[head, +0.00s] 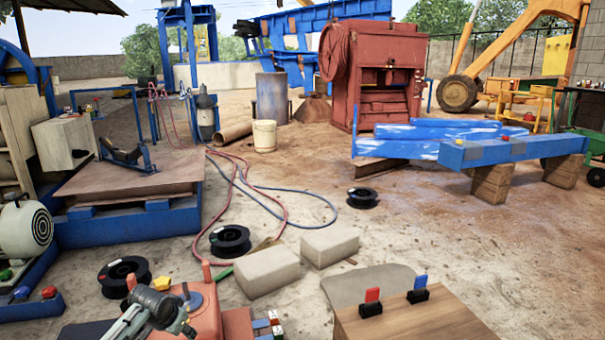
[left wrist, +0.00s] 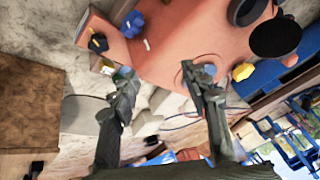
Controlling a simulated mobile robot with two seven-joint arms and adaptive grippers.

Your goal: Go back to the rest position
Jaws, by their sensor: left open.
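My left gripper (head: 172,316) shows at the bottom left of the head view, in front of a red-orange surface (head: 205,322). In the left wrist view, the two dark fingers of my left gripper (left wrist: 155,70) stand wide apart, with nothing held between them. Beyond the fingertips is the red-orange surface (left wrist: 185,35) with a blue knob (left wrist: 132,24) and a yellow knob (left wrist: 243,71). The gap between the fingers and that surface cannot be judged. My right gripper is in neither view.
A wooden table (head: 420,322) with a red switch (head: 371,303) and a blue switch (head: 418,290) stands at the bottom right. Pale blocks (head: 266,270), black reels (head: 230,241) and hoses lie on the sandy ground.

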